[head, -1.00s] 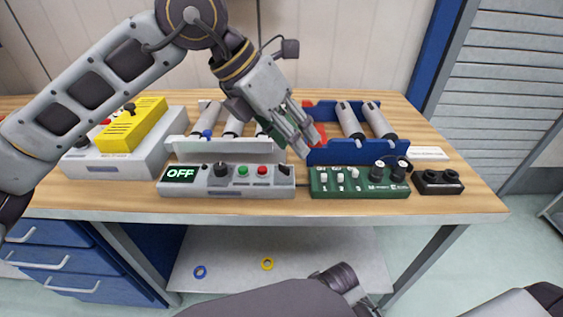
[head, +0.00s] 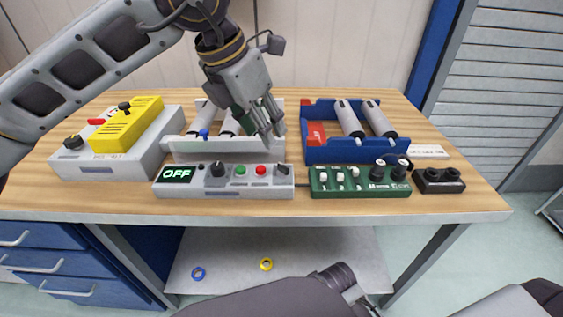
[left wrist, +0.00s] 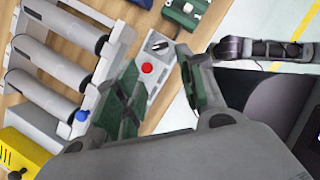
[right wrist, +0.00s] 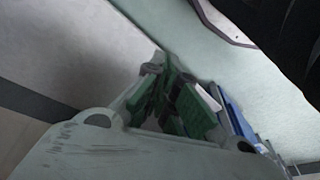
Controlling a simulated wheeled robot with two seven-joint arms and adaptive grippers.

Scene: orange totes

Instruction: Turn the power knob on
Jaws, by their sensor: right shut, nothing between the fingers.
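The grey control box (head: 225,190) lies at the table's front edge, its display reading OFF (head: 178,175). It carries a black round knob (head: 218,169), a green button (head: 240,170), a red button (head: 261,170) and a black knob (head: 283,169) at its right end. I cannot tell which knob is the power one. My left gripper (head: 268,130) is open and empty, above and behind the box. In the left wrist view, the red button (left wrist: 147,68) and the end knob (left wrist: 158,45) show between its fingers. My right gripper (right wrist: 170,95) is shut and empty, away from the box.
A green panel (head: 360,182) and a small black box (head: 439,181) stand right of the control box. Behind are a white rack (head: 225,146) and a blue bin (head: 345,152) holding cylinders. A yellow-topped unit (head: 127,125) stands at left.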

